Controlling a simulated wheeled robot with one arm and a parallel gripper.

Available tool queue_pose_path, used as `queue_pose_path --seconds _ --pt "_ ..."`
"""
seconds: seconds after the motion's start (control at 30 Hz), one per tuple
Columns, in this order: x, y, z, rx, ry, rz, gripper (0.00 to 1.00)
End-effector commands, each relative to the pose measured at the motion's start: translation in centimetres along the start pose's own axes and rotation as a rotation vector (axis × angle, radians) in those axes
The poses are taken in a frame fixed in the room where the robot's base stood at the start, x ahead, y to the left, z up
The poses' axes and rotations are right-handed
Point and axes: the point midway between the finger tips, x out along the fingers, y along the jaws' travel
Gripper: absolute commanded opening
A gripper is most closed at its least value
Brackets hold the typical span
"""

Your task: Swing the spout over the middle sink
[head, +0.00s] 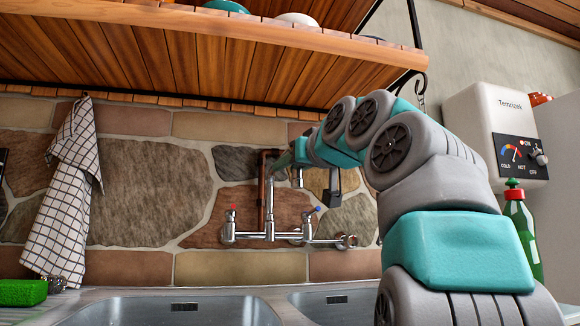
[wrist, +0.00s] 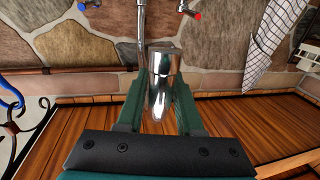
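The chrome wall faucet (head: 268,236) has a red-marked handle on the left and a blue-marked one on the right. Its pipe rises to a spout, whose chrome end (wrist: 162,72) shows in the wrist view. My gripper (wrist: 160,88) has its two green fingers on either side of this spout end. The fingers look very close to the spout, but I cannot tell whether they press on it. In the head view my gripper (head: 296,152) is small and partly hidden by my arm. Two steel basins show, one at centre left (head: 170,312) and one at right (head: 335,304), partly behind my arm.
A wooden shelf (head: 230,50) hangs above the faucet and my arm. A checked towel (head: 66,205) hangs at left, above a green sponge (head: 22,292). A green bottle (head: 522,235) and a white water heater (head: 490,105) are at right, beyond my arm.

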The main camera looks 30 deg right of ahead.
Motion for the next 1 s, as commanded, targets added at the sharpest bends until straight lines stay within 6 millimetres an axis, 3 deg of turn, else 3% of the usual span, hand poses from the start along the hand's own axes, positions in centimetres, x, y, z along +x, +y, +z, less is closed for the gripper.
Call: queue_pose_path --seconds 0.03,0.3,1.0 --pt "0.00 0.00 0.00 0.000 0.000 0.000 0.29" --pt "0.00 0.01 0.01 0.000 0.000 0.000 0.00" --pt "0.01 0.03 0.03 0.000 -0.001 0.000 0.00"
